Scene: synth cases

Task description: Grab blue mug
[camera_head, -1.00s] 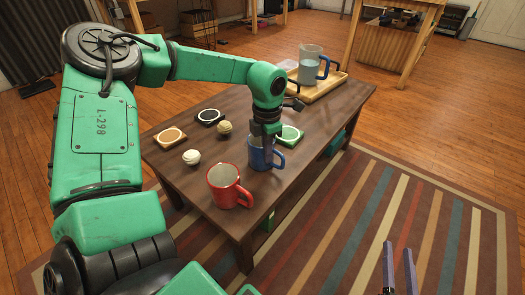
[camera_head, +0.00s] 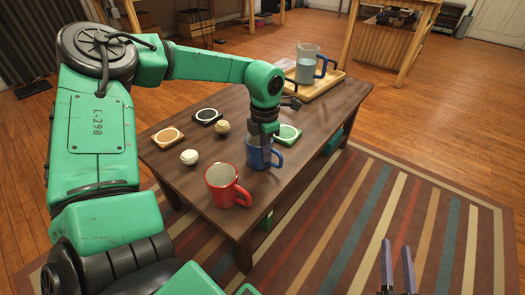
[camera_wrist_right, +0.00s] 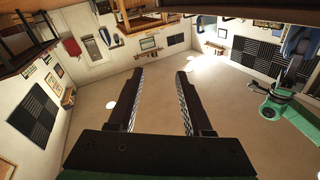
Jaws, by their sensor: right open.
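The blue mug (camera_head: 257,160) stands upright on the dark wooden table (camera_head: 207,200), its handle toward the right. My left gripper (camera_head: 266,157) points down at the mug from above, with its fingers at the rim and overlapping it. The arm and fingers cover part of the mug, so I cannot tell whether they press on its wall. My right gripper (camera_head: 399,248) is open and empty over the striped rug, away from the table. In the right wrist view its two fingers (camera_wrist_right: 157,80) are apart with nothing between them.
A red mug (camera_head: 222,182) stands close in front of the blue one. Two balls (camera_head: 189,157) and several coasters (camera_head: 168,137) lie to the left and behind.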

